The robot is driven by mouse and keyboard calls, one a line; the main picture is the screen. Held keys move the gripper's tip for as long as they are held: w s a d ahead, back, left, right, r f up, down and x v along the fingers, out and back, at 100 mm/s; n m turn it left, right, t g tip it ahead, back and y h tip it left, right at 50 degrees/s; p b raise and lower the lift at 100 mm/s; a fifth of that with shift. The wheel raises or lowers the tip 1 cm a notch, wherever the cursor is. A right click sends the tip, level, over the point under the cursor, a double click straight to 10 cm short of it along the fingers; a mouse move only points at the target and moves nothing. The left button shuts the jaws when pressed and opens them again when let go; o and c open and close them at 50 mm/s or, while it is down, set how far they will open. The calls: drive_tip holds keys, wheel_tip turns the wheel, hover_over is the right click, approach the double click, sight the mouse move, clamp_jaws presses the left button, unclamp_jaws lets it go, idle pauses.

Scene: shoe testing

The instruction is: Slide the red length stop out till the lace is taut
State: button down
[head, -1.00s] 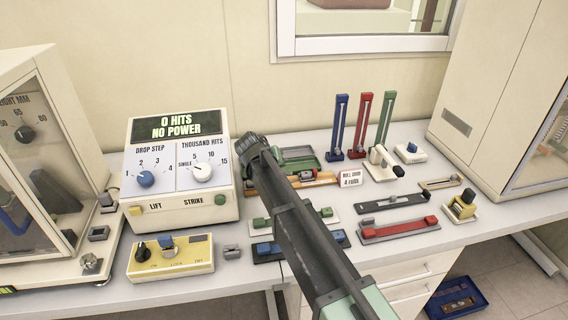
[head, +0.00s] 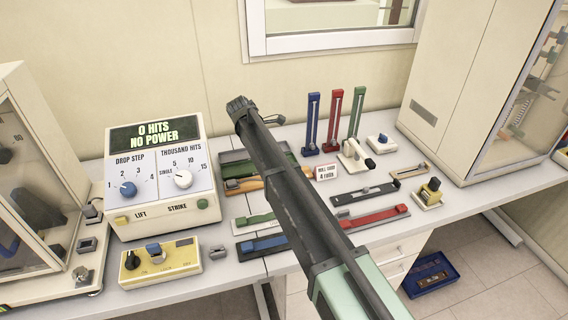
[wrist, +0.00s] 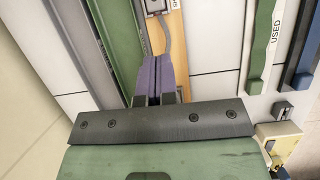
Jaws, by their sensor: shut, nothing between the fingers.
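My gripper (wrist: 155,82) is shut and empty in the wrist view, its purple fingertips together over or beside a wooden strip (wrist: 176,60). A thin grey cord (wrist: 166,38), which looks like the lace, runs along this strip from a grey block (wrist: 153,6). I cannot tell whether the fingers touch the strip or cord. In the head view the wooden strip (head: 247,185) is partly hidden behind my arm, and so is my gripper. No red stop shows on its visible part. A red slider (head: 402,208) sits on a separate red track (head: 370,220) to the right.
A green tray (head: 232,158) lies behind the strip; its green side (wrist: 112,35) runs close to my fingers. Green and blue sliding gauges (head: 262,243) lie in front. Upright blue, red and green gauges (head: 334,120) stand behind. A control box (head: 160,175) stands left.

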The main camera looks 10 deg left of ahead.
drive_tip(key=b+x, duration=1)
drive_tip(key=shift+f, duration=0.35)
drive_tip(key=d, duration=0.1)
drive_tip(key=w+d, duration=0.1)
drive_tip(key=d, duration=0.1)
drive_tip(key=shift+w+d+r+p, duration=0.15)
drive_tip(key=shift+w+r+p, duration=0.15)
drive_tip(key=shift+r+p, duration=0.1)
drive_tip(key=shift+w+d, duration=0.1)
drive_tip(key=shift+d, duration=0.05)
drive_tip(key=shift+w+d, duration=0.35)
drive_tip(key=shift+d, duration=0.45)
drive_tip(key=shift+a, duration=0.1)
